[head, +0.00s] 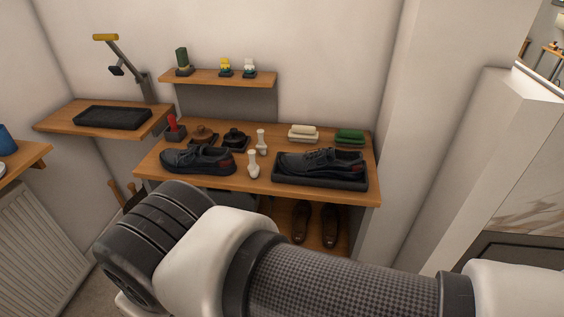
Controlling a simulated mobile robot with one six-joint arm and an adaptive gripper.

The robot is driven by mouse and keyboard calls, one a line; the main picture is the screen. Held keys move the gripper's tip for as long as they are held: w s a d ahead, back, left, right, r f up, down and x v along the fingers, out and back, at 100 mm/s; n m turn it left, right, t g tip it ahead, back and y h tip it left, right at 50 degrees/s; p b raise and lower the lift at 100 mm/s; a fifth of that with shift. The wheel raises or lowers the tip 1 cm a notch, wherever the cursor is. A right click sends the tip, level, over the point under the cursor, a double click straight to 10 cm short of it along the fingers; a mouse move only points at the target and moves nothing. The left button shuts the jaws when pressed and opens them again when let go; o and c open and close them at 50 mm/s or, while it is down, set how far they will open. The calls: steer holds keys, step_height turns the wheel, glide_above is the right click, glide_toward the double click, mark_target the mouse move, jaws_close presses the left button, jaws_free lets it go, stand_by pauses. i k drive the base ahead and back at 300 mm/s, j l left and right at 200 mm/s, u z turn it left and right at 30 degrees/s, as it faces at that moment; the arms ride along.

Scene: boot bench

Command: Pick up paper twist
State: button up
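Two small white pieces, which look like paper twists, stand on the wooden bench between the two dark shoes. The nearer paper twist (253,165) is close to the bench's front edge. The farther paper twist (262,143) is behind it and slightly right. Both look upright and apart from the shoes. My arm crosses the foreground, in front of and below the bench. My gripper's fingers do not show, so whether they are open or shut is hidden.
A dark shoe (198,160) is left of the twists; another shoe (320,161) sits on a black tray (325,184) to their right. Brushes, tins and cloths (349,137) line the back. A shelf (225,78) hangs above. A pillar is at right.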

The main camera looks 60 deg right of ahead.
mark_target(254, 169)
steer(key=z, duration=1.75)
